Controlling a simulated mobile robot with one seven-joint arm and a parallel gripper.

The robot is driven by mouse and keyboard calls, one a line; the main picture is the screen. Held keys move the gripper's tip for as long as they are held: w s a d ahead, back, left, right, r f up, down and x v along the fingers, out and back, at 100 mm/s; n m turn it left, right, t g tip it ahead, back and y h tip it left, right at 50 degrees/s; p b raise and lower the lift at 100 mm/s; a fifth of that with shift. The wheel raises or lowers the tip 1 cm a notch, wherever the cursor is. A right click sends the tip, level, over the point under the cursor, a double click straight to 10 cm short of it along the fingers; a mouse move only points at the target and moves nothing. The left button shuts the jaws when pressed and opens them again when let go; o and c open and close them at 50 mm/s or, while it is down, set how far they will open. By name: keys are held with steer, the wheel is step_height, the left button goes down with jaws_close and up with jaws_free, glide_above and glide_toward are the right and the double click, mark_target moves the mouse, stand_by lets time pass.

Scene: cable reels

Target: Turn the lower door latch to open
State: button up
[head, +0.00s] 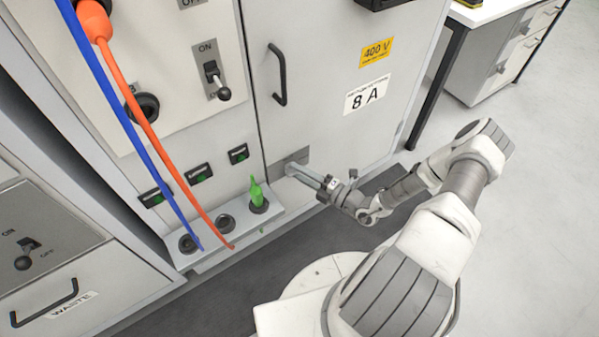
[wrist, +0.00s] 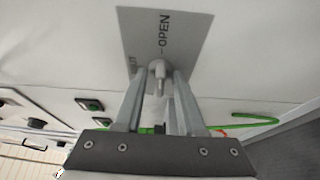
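The lower door latch (wrist: 159,78) is a small grey knob with a short lever on a grey plate (wrist: 185,22) marked OPEN; a second, partly hidden label ends in "UT". In the head view the plate (head: 296,158) sits low on the light grey cabinet door (head: 330,110). My gripper (wrist: 158,76) reaches the plate with one finger on each side of the latch. The fingers stand apart, and a gap shows beside the lever, so the gripper looks open around it. Firm contact cannot be made out. In the head view the fingers hide the latch.
A black door handle (head: 280,75) is higher on the door. Left of the door, a ledge (head: 225,237) carries sockets and a green plug (head: 258,194). Blue (head: 120,110) and orange (head: 150,130) cables hang in front of the panel. Floor (head: 530,220) is clear at right.

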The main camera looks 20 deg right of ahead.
steer(key=p+v, duration=0.2)
steer(key=v, duration=1.5)
steer(key=shift+s+d+p, duration=0.1)
steer(key=shift+d+p, duration=0.1)
steer(key=shift+p, duration=0.2)
